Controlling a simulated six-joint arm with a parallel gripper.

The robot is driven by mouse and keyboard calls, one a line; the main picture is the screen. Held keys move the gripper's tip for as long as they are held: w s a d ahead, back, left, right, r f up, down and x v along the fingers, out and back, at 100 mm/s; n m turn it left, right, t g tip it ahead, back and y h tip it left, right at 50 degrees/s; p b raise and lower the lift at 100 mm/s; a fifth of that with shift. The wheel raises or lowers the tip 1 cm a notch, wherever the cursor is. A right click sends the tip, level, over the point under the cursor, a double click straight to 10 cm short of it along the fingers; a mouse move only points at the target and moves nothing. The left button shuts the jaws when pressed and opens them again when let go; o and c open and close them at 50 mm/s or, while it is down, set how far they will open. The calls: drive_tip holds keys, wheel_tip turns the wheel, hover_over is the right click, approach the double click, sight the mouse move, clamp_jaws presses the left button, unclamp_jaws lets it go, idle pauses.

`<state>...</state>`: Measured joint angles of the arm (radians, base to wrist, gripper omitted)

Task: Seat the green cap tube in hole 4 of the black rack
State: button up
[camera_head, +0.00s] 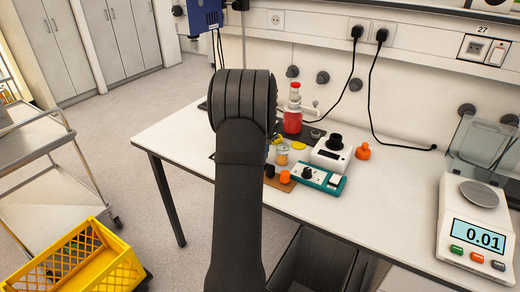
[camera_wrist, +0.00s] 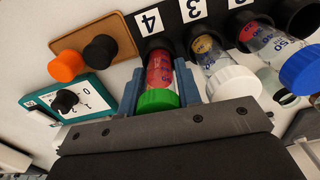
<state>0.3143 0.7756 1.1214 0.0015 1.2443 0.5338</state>
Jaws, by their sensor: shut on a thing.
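In the wrist view, the green cap tube (camera_wrist: 160,70), with red contents and a green cap toward the camera, is between the two blue fingers of my gripper (camera_wrist: 160,82). The fingers are shut on it. Its far end meets the dark opening beside the label 4 on the black rack (camera_wrist: 172,16); how deep it sits I cannot tell. In the head view my arm hides the gripper, the tube and most of the rack area.
A white cap tube (camera_wrist: 215,60) stands in hole 3, and a blue cap tube (camera_wrist: 268,42) stands in the hole beyond it. An orange knob (camera_wrist: 66,66) on a brown board and a teal device (camera_wrist: 92,88) lie left. A balance (camera_head: 474,225) stands at the right.

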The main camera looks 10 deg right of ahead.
drive_tip(key=o, duration=1.1)
drive_tip(key=shift+o, duration=0.2)
drive_tip(key=shift+r, duration=0.1)
wheel_tip(320, 180, up, 17)
drive_tip(key=shift+r, duration=0.15)
drive_tip(key=shift+f, duration=4.45)
